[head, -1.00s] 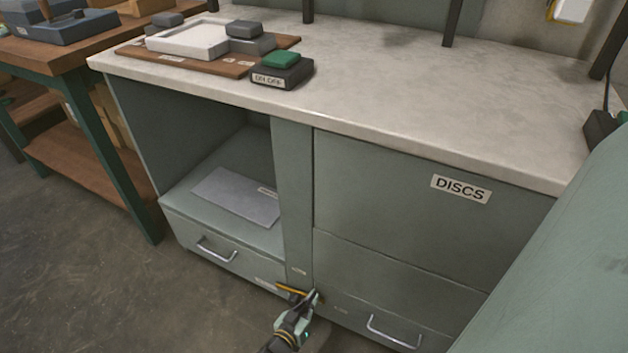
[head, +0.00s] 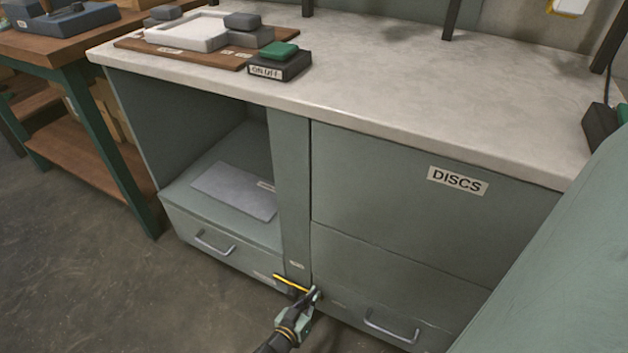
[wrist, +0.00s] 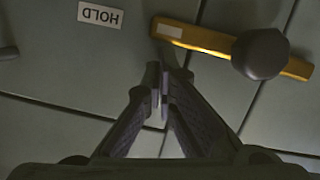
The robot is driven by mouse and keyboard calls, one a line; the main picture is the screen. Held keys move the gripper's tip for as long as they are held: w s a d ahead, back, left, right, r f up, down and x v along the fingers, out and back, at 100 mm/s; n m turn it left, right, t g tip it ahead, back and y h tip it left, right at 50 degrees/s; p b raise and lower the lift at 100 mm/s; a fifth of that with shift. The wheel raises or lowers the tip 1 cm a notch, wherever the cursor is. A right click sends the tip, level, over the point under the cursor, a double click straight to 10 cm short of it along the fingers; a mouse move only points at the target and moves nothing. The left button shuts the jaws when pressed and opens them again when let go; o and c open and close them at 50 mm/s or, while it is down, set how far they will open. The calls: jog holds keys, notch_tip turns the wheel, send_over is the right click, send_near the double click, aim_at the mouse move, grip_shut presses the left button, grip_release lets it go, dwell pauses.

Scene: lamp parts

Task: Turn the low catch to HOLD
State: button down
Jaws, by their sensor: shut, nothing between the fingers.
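The low catch is a yellow bar (head: 290,283) low on the cabinet front, at the post between the two bays. In the wrist view the bar (wrist: 205,40) lies slightly tilted, with a dark round knob (wrist: 260,54) over one part and a pale patch on its left end. A HOLD label (wrist: 100,15), upside down in this view, is left of that end, with a gap between. My gripper (wrist: 163,92) is shut and empty, its tips apart from the bar in the picture. In the head view my gripper (head: 316,292) is at the bar's right end; contact is unclear.
Drawer handles stand out at left (head: 215,246) and right (head: 390,327) of the catch. The pale worktop (head: 400,100) overhangs above, carrying a brown board (head: 130,45) and a dark box with a green top (head: 280,60). Open floor (head: 110,290) lies at lower left.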

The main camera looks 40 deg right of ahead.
jog(key=v, duration=1.2)
